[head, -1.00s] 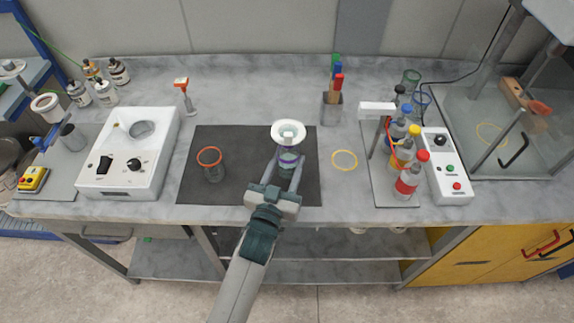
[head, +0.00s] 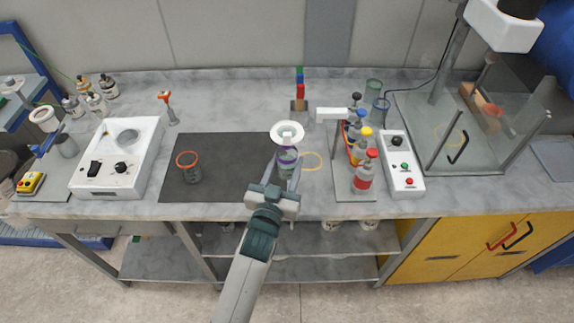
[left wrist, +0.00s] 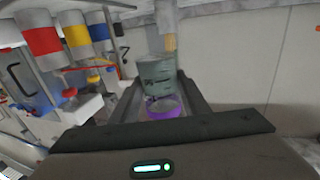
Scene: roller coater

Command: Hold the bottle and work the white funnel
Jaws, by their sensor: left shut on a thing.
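The bottle (head: 286,158), clear with a purple band, is upright between the fingers of my left gripper (head: 283,178), which is shut on it. The white funnel (head: 287,132) sits on the bottle's top, its wide mouth facing up. In the left wrist view, a grey-green translucent part of the bottle (left wrist: 157,75) and the purple band (left wrist: 163,108) show between the jaws (left wrist: 160,95); I cannot make out the funnel there. My right gripper is not in view.
An orange-rimmed beaker (head: 189,172) stands on the mat. Bottles with coloured caps (head: 363,180) and a white control box (head: 402,165) stand to the right. A white device (head: 120,160) stands left.

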